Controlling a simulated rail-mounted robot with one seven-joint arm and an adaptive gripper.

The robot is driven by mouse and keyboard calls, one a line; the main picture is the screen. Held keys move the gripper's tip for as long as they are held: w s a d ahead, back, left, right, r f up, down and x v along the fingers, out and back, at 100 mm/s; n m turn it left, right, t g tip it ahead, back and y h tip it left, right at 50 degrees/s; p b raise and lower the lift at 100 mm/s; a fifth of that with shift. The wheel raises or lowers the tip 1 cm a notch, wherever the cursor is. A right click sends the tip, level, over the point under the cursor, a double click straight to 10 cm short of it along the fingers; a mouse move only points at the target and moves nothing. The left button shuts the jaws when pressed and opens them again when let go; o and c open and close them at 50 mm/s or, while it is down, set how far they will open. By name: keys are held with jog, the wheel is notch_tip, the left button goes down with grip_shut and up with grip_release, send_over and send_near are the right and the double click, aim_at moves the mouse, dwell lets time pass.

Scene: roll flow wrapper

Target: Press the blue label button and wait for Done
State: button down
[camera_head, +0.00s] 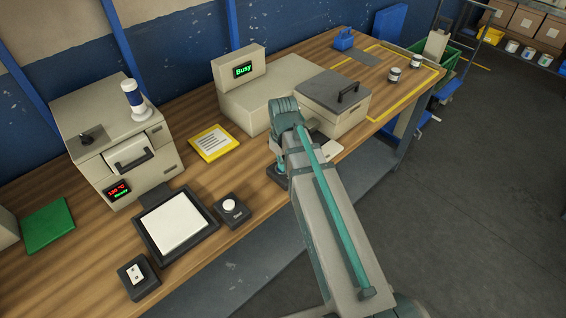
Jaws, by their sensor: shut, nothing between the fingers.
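The beige machine (243,103) on the bench has a raised display box (226,74) with a small screen (243,70) reading "Busy" in green. My arm reaches up from the bottom and bends in front of this machine. My gripper is hidden behind the arm, so I cannot see its fingers. A dark box (276,175) shows partly at the left edge of the arm, low in front of the machine. I cannot see a blue button on it; its top is mostly covered by the arm.
A grey-lidded box (337,113) with a black handle adjoins the machine. Left stand an oven-like unit (109,147) with a red and green display, a framed white pad (151,253), a round-knob box (233,219) and a switch box (133,284). Jars (393,76) stand far right.

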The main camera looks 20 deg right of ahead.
jog(key=shift+s+f, duration=0.25)
jog(key=shift+f, duration=0.1)
notch_tip(320, 180, up, 5)
jog(key=p, duration=0.4)
jog(key=shift+w+r, duration=0.15)
jog(key=shift+r, duration=0.05)
jog(key=shift+w+r+b, duration=0.1)
jog(key=shift+r+b, duration=0.05)
jog(key=shift+b, duration=0.3)
notch_tip(320, 180, up, 9)
jog(key=b, duration=0.2)
